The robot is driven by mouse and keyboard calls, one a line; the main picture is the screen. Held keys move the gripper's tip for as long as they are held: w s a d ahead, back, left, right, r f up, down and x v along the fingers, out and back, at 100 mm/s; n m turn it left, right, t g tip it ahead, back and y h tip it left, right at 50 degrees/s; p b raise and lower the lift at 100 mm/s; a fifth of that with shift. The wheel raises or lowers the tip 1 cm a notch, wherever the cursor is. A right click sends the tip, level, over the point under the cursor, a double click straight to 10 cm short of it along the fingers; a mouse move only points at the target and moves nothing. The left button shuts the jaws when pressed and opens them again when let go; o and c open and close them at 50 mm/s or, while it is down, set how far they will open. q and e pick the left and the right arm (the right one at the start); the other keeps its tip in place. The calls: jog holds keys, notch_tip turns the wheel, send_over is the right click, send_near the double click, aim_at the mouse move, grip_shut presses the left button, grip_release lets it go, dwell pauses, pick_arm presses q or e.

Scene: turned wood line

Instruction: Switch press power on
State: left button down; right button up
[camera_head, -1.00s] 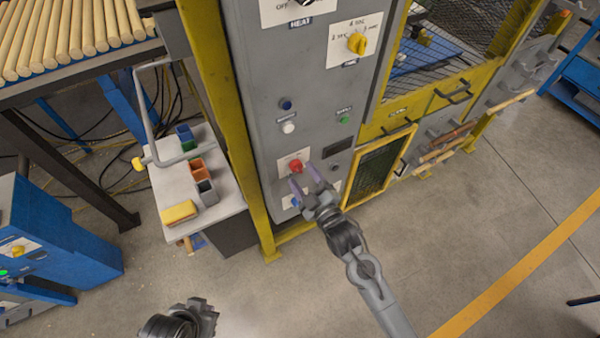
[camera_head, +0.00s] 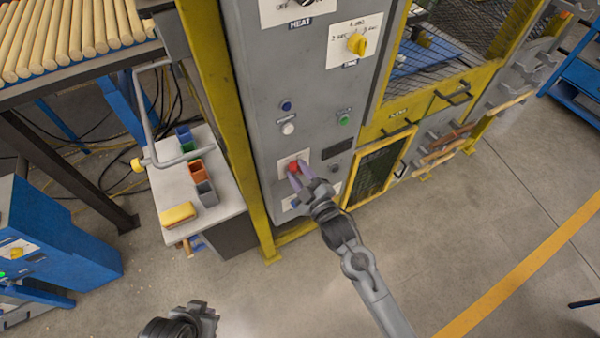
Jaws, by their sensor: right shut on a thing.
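The grey press control panel (camera_head: 262,90) stands upright in the middle of the view. A red knob (camera_head: 294,166) on a pale plate sits low on the panel. My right gripper (camera_head: 298,172) reaches up to it from the lower right, with its purple fingers at the knob's sides and shut on it. The fingers hide part of the knob and plate. My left gripper (camera_head: 203,318) is at the bottom edge, away from the panel; its fingers are not clear enough to judge.
Above the knob are a white button (camera_head: 288,128), a blue button (camera_head: 286,106), a green button (camera_head: 344,120) and a yellow selector (camera_head: 357,44). A yellow post (camera_head: 228,120) borders the panel's left side. A side table (camera_head: 225,200) holds small bins and a sponge.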

jog(key=shift+r+m+p, duration=0.15)
jog(key=shift+m+p, duration=0.8)
jog(key=shift+m, duration=0.05)
jog(key=m+p, duration=0.2)
jog(key=m, duration=0.1)
jog(key=m+p, duration=0.2)
jog(key=m, duration=0.2)
jog(key=shift+m+p, duration=0.3)
jog(key=shift+p, duration=0.1)
jog(key=shift+m+p, duration=0.5)
jog(key=shift+m, duration=0.9)
jog(key=o, duration=1)
jog(key=shift+o, duration=0.2)
jog(key=shift+d, duration=0.1)
